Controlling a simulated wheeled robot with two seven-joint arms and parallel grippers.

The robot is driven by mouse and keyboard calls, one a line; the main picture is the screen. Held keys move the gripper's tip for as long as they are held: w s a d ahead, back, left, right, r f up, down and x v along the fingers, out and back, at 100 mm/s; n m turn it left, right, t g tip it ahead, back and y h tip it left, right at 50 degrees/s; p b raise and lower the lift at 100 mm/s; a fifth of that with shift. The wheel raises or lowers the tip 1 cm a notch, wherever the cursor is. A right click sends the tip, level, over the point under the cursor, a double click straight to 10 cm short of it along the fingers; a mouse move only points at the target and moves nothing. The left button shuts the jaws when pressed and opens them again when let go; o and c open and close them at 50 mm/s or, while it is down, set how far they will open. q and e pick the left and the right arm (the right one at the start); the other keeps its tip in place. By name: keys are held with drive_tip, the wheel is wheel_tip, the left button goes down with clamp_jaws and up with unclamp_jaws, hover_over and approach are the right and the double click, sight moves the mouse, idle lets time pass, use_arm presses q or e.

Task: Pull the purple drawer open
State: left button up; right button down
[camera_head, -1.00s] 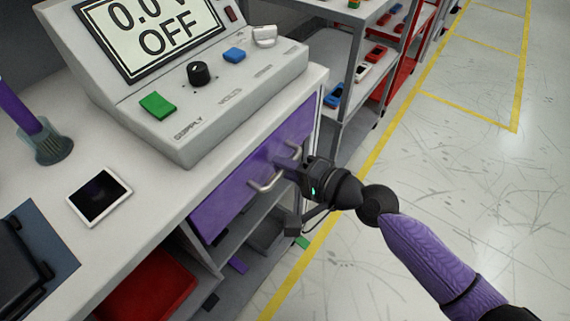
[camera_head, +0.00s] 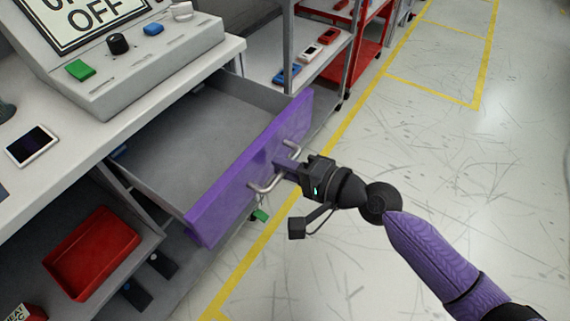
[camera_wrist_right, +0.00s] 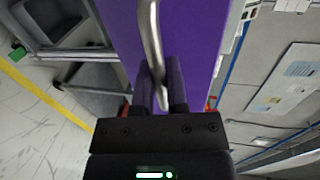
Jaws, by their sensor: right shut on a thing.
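The purple drawer (camera_head: 222,199) stands well out from the workbench, and its grey inside shows empty in the head view. A curved metal handle (camera_head: 267,184) is fixed to its purple front. My right gripper (camera_head: 284,167) is shut on the handle from the front. In the right wrist view the handle (camera_wrist_right: 152,40) runs down between the two dark fingers (camera_wrist_right: 160,88), close to the purple face. My left gripper is not in view.
A red bin (camera_head: 92,252) sits on a shelf below, left of the drawer. Metal shelving (camera_head: 345,55) stands behind. The floor to the right is clear.

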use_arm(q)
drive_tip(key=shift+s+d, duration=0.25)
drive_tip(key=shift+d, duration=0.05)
use_arm(e)
drive_tip(key=shift+s+d, duration=0.2)
drive_tip(key=shift+d, duration=0.15)
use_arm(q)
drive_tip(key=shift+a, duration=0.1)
use_arm(e)
drive_tip(key=c, duration=0.7)
unclamp_jaws()
drive_tip(key=shift+a, duration=0.1)
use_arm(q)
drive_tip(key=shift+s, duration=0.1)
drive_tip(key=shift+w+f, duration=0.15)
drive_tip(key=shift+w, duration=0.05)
use_arm(e)
drive_tip(key=v, duration=1)
drive_tip(key=shift+w, duration=0.1)
